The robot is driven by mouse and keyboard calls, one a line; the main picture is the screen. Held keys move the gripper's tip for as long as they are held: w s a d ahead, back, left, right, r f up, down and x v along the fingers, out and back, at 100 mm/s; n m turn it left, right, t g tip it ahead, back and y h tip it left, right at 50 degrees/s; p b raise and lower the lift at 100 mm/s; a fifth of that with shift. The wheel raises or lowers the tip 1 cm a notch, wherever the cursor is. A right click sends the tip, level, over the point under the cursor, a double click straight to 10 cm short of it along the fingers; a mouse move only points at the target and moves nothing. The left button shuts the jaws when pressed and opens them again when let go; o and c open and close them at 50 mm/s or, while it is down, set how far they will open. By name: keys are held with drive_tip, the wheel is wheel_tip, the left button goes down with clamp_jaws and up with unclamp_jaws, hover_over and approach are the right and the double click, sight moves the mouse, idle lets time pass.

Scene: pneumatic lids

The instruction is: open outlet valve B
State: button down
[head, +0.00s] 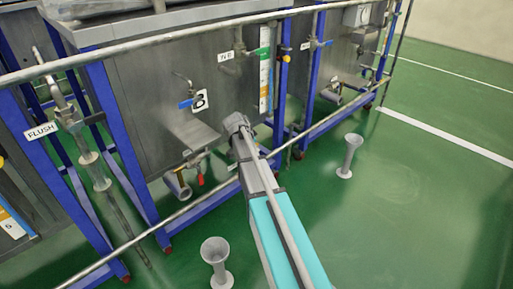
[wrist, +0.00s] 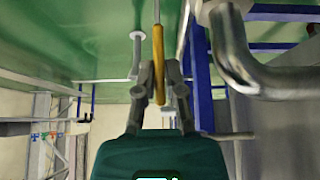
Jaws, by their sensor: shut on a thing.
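A long yellow valve handle (wrist: 158,45) stands between the fingers of my gripper (wrist: 159,78) in the wrist view. The fingers are shut on it. In the head view my arm reaches to the front of the steel tank (head: 130,95), and its grey end hides the fingers and that handle. A plate reading B or 8 (head: 200,101) is on the tank, beside a blue-handled valve (head: 186,104). Lower down, a red handle (head: 200,181) hangs near an outlet pipe (head: 178,184). I cannot tell which valve the yellow handle belongs to.
A horizontal rail (head: 150,40) crosses above, and a lower rail (head: 110,258) runs in front of the tank. Blue frame legs (head: 120,150) stand around it. Grey funnels stand on the floor, at front (head: 217,262) and right (head: 349,157).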

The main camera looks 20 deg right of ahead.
drive_tip(key=shift+w+a, duration=0.2)
drive_tip(key=shift+w, duration=0.25)
drive_tip(key=c, duration=0.9)
unclamp_jaws()
drive_tip(key=shift+f, duration=0.1)
drive_tip(key=shift+o, duration=0.8)
drive_tip(key=shift+s+d, duration=0.15)
drive_tip(key=shift+s, duration=0.05)
